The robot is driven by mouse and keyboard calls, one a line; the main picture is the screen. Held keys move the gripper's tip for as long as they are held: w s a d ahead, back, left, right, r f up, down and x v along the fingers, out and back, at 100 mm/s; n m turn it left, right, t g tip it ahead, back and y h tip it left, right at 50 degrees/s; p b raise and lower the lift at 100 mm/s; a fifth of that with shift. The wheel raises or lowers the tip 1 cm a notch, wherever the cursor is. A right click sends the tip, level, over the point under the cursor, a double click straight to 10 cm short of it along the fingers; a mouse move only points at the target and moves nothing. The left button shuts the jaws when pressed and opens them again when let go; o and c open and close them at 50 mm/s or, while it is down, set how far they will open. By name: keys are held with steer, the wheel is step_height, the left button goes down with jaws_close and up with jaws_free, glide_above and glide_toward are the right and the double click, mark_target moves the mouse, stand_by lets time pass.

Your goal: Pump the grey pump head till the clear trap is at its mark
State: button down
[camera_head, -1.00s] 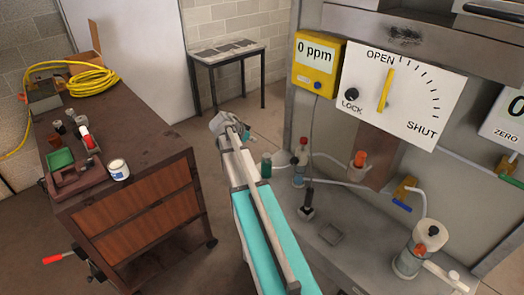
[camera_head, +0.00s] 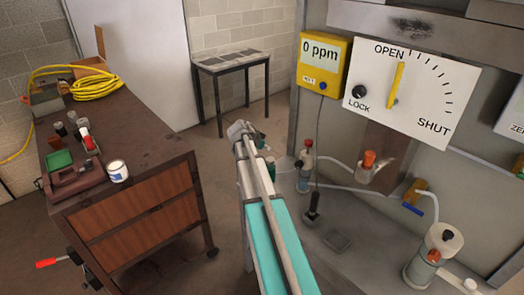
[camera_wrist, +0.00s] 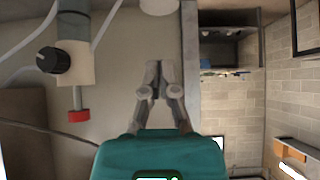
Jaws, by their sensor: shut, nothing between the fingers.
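My gripper (camera_head: 240,132) shows small at the end of my arm in the head view, left of the bench's fittings. In the wrist view its fingers (camera_wrist: 158,72) are shut and empty, apart from any fitting. A clear, bluish-based vessel with a red cap (camera_head: 304,168) stands at the bench's left end. A similar fitting with a black knob and red end (camera_wrist: 76,62) shows at the wrist view's upper left. A second clear vessel (camera_head: 418,270) with a pale top and orange knob stands at lower right. I cannot tell which part is the grey pump head; no trap mark is readable.
A yellow meter (camera_head: 321,63) reads 0 ppm beside a white OPEN/SHUT dial (camera_head: 420,90), its yellow pointer upright. Pale hoses (camera_head: 345,191) cross the bench. An orange-topped fitting (camera_head: 368,162) stands behind. A brown trolley (camera_head: 135,215) is left; floor lies between.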

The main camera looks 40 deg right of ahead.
mark_target(272, 158)
steer(key=shift+b+x, duration=0.6)
steer(key=shift+x, duration=0.55)
steer(key=shift+a+f+b, duration=0.15)
steer(key=shift+f+b, duration=1.65)
steer(key=shift+f, duration=0.05)
steer(key=shift+f, duration=0.1)
